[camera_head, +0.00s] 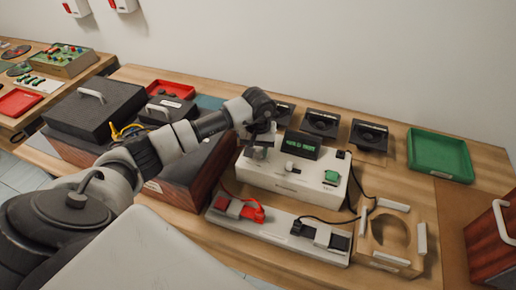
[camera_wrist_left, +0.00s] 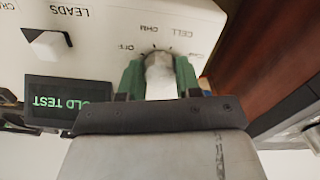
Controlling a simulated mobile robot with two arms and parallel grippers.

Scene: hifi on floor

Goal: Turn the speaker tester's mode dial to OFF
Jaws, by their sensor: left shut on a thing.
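The speaker tester (camera_head: 285,180) is a white box with a dark display (camera_head: 302,144) on top. My left gripper (camera_head: 259,142) reaches down onto the left part of its top. In the left wrist view, the green fingers of my left gripper (camera_wrist_left: 159,75) are shut on the sides of the light grey mode dial (camera_wrist_left: 158,60). Labels OFF, OHM, CELL and a partly legible one lie around the dial, upside down there. The fingers hide much of the dial, and I cannot tell which mark it points to. My right gripper is not in view.
A strip (camera_head: 280,238) with red and black clips lies before the tester, with cables running to it. A wooden ring fixture (camera_head: 372,262) stands to the right. Several black speakers (camera_head: 320,122) and a green tray (camera_head: 440,155) sit behind. Dark cases (camera_head: 95,108) fill the left.

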